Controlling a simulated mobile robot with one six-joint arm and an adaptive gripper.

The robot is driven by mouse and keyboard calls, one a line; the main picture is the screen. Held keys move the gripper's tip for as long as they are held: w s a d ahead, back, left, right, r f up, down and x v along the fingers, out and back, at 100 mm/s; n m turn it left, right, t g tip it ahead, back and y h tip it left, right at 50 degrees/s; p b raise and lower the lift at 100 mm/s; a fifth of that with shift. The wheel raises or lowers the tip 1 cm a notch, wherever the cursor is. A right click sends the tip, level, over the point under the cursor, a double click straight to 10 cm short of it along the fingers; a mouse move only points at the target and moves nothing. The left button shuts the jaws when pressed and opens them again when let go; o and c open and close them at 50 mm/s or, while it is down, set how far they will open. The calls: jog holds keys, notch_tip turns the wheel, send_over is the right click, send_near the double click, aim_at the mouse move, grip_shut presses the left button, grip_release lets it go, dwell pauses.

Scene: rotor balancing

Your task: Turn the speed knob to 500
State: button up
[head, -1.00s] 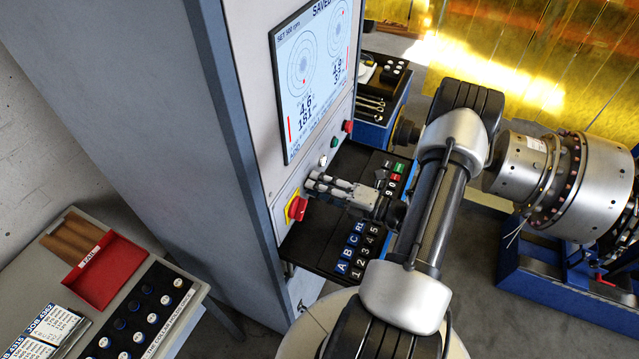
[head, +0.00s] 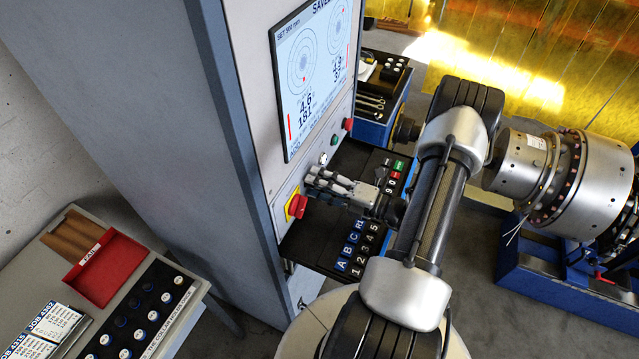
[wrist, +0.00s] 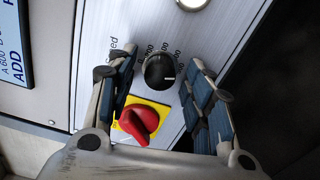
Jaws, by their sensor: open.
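The black speed knob (wrist: 159,71) shows in the wrist view on the silver panel, with printed numbers around it. Its white pointer mark points to the right, and some of the numbers are too small or hidden to read. My gripper (wrist: 158,72) is open, with one finger left and one right of the knob; I cannot tell whether either touches it. In the head view my gripper (head: 312,184) is at the cabinet's front panel and the knob is not discernible there. The screen (head: 312,75) reads "SET 500 rpm" and "SAVED".
A red rotary switch (wrist: 138,122) on a yellow plate sits just below the knob, close to my fingers. A pale round button (head: 323,158), a green one (head: 335,141) and a red one (head: 348,125) lie farther along the panel. A black keypad shelf (head: 325,240) is below my gripper.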

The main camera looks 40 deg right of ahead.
jog(key=v, duration=1.2)
dwell(0.5)
